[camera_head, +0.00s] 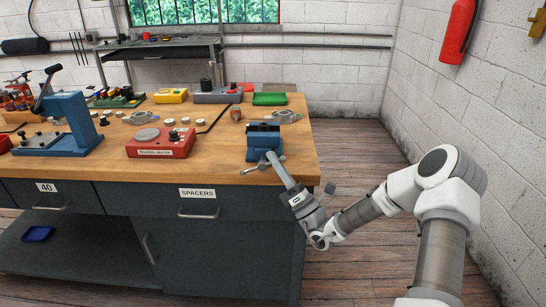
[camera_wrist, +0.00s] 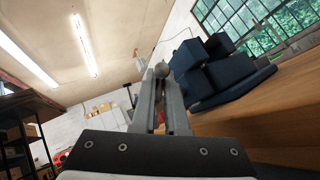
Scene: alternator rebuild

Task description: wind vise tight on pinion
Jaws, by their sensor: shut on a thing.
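The blue vise (camera_head: 263,144) stands near the right front edge of the wooden bench, and its dark blue jaws fill the upper right of the wrist view (camera_wrist: 204,70). My gripper (camera_head: 271,157) reaches up to the vise's front from below and to the right. In the wrist view its fingertips (camera_wrist: 161,76) are shut on the vise handle (camera_wrist: 163,69), whose rounded end shows between them. A thin grey bar of the handle (camera_head: 251,168) shows left of the fingers in the head view. I cannot make out the pinion in the jaws.
A red bearing heater (camera_head: 160,148) and a blue press (camera_head: 74,125) stand left on the bench (camera_head: 215,160). A green tray (camera_head: 270,99) lies behind the vise. Small metal parts lie between. Floor right of the bench is clear up to the white wall.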

